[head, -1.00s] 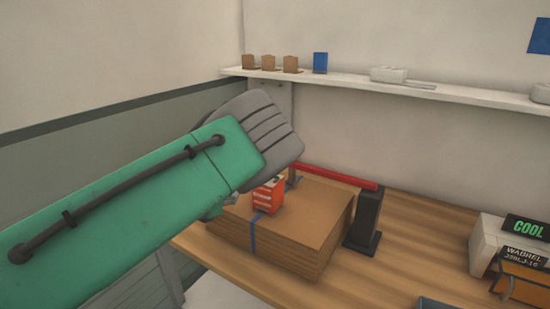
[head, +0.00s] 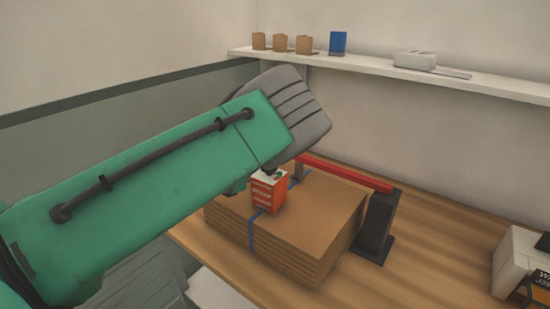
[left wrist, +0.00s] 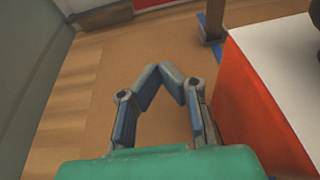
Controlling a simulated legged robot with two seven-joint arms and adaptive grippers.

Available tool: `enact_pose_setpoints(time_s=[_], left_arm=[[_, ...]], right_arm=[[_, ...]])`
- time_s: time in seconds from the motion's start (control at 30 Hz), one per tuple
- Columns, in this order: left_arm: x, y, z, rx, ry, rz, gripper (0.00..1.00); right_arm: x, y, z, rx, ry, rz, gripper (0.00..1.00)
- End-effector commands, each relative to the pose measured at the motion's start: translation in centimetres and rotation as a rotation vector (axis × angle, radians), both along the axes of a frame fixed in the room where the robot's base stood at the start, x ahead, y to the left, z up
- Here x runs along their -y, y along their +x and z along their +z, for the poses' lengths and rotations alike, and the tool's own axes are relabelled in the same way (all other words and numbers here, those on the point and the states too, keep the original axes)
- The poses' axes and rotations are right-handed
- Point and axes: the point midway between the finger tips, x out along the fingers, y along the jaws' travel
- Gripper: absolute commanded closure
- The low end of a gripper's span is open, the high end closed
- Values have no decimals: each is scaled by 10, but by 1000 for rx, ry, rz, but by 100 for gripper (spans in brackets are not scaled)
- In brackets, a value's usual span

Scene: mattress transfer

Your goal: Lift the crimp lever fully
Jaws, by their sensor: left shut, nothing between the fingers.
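The crimp lever is a long red bar (head: 345,173) in the head view. It runs slightly downward to the right and joins a dark upright post (head: 378,225). Its left end is near the grey wrist housing of my left arm. My left gripper (left wrist: 166,72) is shut and empty in the left wrist view, its two fingertips together over brown cardboard. In the head view my arm mostly hides this gripper, above the left part of the cardboard stack. A red box with a white top (head: 268,192) stands close by; it fills the right side of the left wrist view (left wrist: 255,110). My right gripper is not in view.
The cardboard stack (head: 320,215) with a blue strap (head: 251,232) lies on the wooden table (head: 425,240). A white machine (head: 510,262) stands at the right edge. A wall shelf (head: 375,72) holds small brown boxes and a blue one.

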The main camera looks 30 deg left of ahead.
Motion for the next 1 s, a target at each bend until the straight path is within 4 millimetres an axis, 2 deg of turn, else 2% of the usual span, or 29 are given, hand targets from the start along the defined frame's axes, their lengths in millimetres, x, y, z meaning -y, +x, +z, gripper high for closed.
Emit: enact_pose_setpoints(time_s=[0.5, 0.6, 0.7, 1.0], left_arm=[[7, 90, -31, 2, 0, 0, 100], [6, 88, -7, 3, 0, 3, 100], [7, 87, 3, 2, 0, 2, 100], [7, 87, 9, 0, -1, 1, 100]], right_arm=[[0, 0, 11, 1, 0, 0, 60], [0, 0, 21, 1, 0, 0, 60], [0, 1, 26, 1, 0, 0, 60], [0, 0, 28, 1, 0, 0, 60]])
